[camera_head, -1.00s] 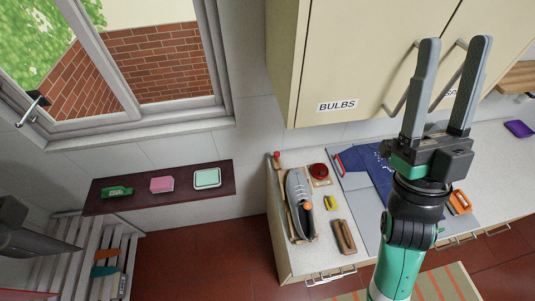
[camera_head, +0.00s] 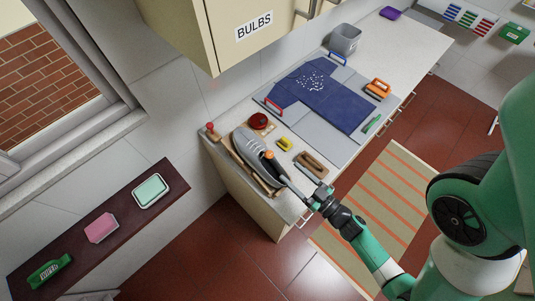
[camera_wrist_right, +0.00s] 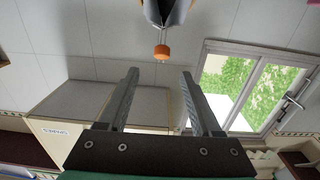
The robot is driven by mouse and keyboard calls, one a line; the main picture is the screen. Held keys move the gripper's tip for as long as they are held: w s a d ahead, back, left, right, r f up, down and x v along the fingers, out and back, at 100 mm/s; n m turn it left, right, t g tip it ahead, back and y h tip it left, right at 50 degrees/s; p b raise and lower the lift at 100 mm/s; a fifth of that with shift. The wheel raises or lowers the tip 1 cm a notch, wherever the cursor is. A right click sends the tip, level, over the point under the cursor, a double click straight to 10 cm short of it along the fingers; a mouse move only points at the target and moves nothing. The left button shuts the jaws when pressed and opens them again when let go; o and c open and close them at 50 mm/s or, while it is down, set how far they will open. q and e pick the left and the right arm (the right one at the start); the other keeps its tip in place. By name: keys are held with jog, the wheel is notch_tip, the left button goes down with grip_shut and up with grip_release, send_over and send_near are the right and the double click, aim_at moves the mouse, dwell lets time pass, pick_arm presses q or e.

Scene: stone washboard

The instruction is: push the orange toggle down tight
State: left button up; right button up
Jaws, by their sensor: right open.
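The orange toggle (camera_head: 268,154) is a small round orange knob on the front end of the grey, boat-shaped device (camera_head: 250,143) at the near left of the counter. My right gripper (camera_head: 288,184) reaches in from the lower right, its fingers close to the toggle. In the right wrist view the toggle (camera_wrist_right: 162,52) hangs below the grey device's tip, centred just beyond the gap between my open, empty fingers (camera_wrist_right: 159,74). My left gripper is out of view.
A wooden stick with a red knob (camera_head: 210,127) lies along the device's left. A brown wooden block (camera_head: 311,164), yellow item (camera_head: 284,144) and red round item (camera_head: 259,121) are close by. A blue cloth (camera_head: 330,98) lies farther back. A dark shelf (camera_head: 115,205) is at left.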

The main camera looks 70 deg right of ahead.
aim_at(269, 154)
jog(key=x, duration=0.5)
jog(key=b+x, duration=0.1)
jog(key=x, duration=0.5)
jog(key=shift+w+a, duration=0.15)
jog(key=shift+a, duration=0.05)
grip_shut()
jog(key=shift+b, duration=0.3)
dwell(0.6)
